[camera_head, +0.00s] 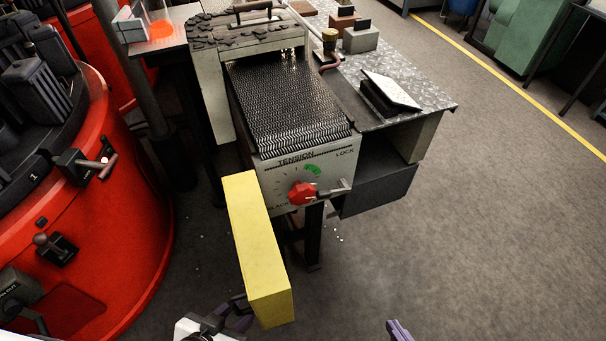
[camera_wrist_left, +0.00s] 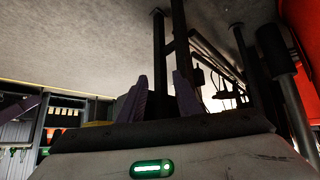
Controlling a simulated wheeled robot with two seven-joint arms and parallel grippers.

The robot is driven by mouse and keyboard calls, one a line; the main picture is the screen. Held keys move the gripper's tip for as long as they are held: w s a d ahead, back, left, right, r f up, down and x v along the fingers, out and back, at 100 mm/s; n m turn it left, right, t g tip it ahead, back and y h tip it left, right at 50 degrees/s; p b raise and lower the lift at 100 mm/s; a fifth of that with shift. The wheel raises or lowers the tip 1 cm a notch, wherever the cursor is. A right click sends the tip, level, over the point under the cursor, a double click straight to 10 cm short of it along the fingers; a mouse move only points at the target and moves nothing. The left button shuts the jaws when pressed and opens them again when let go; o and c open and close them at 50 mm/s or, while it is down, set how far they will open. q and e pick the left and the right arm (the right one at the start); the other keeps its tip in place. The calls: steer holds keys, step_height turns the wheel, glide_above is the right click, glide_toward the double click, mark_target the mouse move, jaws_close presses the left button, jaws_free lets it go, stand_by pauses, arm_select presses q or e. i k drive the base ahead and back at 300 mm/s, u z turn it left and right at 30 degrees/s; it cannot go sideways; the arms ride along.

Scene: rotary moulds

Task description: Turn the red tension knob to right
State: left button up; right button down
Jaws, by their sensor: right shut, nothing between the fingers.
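The red tension knob (camera_head: 301,193) is on the light front panel of the machine, below the word TENSION. A green mark (camera_head: 312,169) is above it and a grey lock lever (camera_head: 338,188) is to its right. My left gripper (camera_head: 240,307) is low in the head view, below and left of the knob and well apart from it. In the left wrist view its two purple fingers (camera_wrist_left: 162,98) stand apart with nothing visible between them. The purple tip of my right gripper (camera_head: 399,331) shows at the bottom edge, shut and empty, away from the knob.
A long yellow block (camera_head: 257,250) stands between my left gripper and the panel, left of the knob. A red round machine (camera_head: 100,235) fills the left. A metal-topped table (camera_head: 425,95) is behind to the right. Floor (camera_head: 460,240) at right is clear.

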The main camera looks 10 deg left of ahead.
mark_target(301, 194)
steer(key=k, duration=0.5)
steer(key=z, duration=1.25)
steer(key=k, duration=0.9)
steer(key=u, duration=1.05)
steer(key=i, duration=1)
steer(key=z, duration=0.05)
